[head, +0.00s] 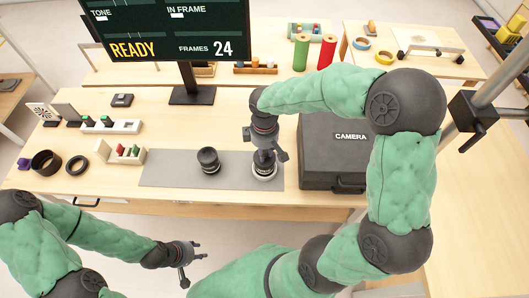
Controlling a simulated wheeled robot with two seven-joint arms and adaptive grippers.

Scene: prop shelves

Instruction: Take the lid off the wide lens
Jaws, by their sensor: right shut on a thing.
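A short black lens with a pale ring near its base (264,174) stands upright on the right part of the grey mat (165,172). My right gripper (264,157) points down over it and is shut on the dark lid at its top; the fingers hide most of the lid, and I cannot tell whether it is apart from the lens. A second black lens (208,161) stands upright on the mat to the left. I cannot read which lens is the wide one. My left gripper (194,270) is open and empty, in front of the table's front edge.
A black camera case (345,160) stands right of the mat. Black rings (76,165), a white rack (119,153) and small holders lie at left. A screen (165,30) on a stand (192,95) rises behind. The mat's left part is clear.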

